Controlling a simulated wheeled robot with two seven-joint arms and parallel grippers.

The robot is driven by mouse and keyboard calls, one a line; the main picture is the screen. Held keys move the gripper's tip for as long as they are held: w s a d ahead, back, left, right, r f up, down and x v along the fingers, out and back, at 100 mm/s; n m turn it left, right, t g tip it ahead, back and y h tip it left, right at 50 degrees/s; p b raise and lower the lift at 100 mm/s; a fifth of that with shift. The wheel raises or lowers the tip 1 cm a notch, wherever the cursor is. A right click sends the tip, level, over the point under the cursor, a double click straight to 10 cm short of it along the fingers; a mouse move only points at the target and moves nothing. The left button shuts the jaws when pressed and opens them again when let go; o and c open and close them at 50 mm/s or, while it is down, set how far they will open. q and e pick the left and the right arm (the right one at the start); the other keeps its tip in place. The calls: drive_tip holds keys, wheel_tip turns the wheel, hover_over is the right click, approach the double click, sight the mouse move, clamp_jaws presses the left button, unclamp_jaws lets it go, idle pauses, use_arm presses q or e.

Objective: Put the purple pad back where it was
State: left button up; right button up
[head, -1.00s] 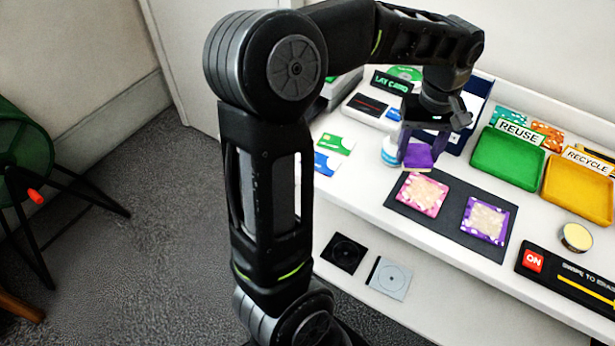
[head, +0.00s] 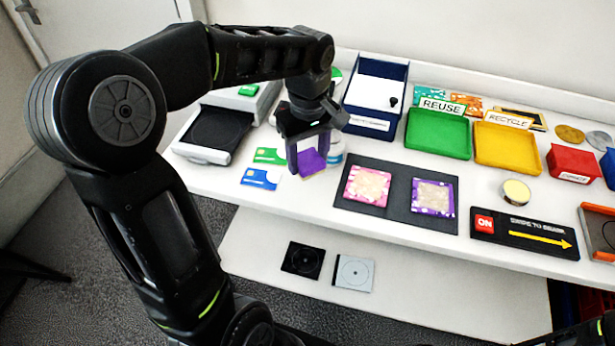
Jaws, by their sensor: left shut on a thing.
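My left gripper (head: 308,160) points down over the white counter, with its two fingers shut on a purple pad (head: 313,163). The pad looks like a small plain purple square. I cannot tell whether it touches the counter. It is between the blue and green cards on the left and the dark mat on the right. A white and blue round container (head: 337,152) stands just behind and to the right of the pad, partly hidden by the gripper. My right gripper is not in view.
The dark mat (head: 400,189) bears a pink packet (head: 367,187) and a purple patterned packet (head: 433,197). Cards (head: 262,178) lie left of the pad. Behind are a blue box (head: 372,120), a green tray (head: 438,135) and a yellow tray (head: 506,148). Two square cases lie on a lower shelf (head: 410,290).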

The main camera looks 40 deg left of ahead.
sight(308, 187)
use_arm(q)
drive_tip(key=shift+f, duration=1.25)
drive_tip(key=shift+f, duration=0.1)
drive_tip(key=shift+f, duration=1.8)
drive_tip(key=shift+f, duration=0.15)
drive_tip(key=o, duration=1.3)
wheel_tip(308, 187, up, 12)
drive_tip(key=shift+r, duration=0.2)
